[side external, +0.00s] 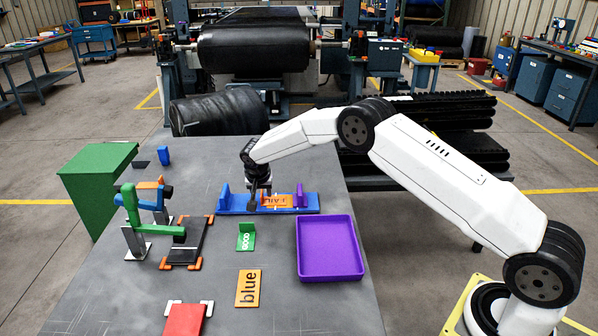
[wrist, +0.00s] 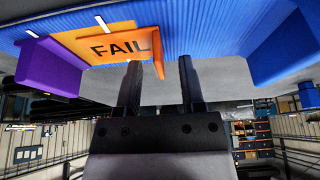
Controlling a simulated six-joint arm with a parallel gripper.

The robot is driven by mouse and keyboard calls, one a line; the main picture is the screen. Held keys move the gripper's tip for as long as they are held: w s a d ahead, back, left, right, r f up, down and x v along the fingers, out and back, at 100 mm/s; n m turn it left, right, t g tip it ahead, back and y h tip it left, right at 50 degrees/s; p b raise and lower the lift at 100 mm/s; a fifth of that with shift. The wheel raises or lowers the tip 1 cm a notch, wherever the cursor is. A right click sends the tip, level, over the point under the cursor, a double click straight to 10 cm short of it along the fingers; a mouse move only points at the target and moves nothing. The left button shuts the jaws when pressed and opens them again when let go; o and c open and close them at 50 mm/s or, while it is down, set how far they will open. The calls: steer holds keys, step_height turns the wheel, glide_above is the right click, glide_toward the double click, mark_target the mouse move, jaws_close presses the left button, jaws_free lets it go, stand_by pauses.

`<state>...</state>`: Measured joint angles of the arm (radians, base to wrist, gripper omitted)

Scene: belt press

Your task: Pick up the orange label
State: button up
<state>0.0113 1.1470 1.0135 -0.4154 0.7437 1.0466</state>
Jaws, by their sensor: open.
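The orange label (side external: 277,201) sits on a blue rack (side external: 237,204) on the grey table. In the wrist view the label (wrist: 100,45) reads "FAIL" and has an upright tab (wrist: 158,52) at its right end. My gripper (side external: 258,203) is low at the rack, by the label's left end. In the wrist view my gripper (wrist: 158,78) is open and empty. Its two fingers appear on either side of the tab. I cannot tell whether they reach far enough around it.
A purple tray (side external: 331,248), a green label (side external: 246,238) and an orange card reading "blue" (side external: 248,288) lie in front. A green-and-blue press (side external: 135,215) stands left. The table's front right is clear.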

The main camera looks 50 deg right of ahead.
steer(key=shift+w+d+f, duration=0.15)
steer(key=shift+f, duration=0.35)
jaws_close()
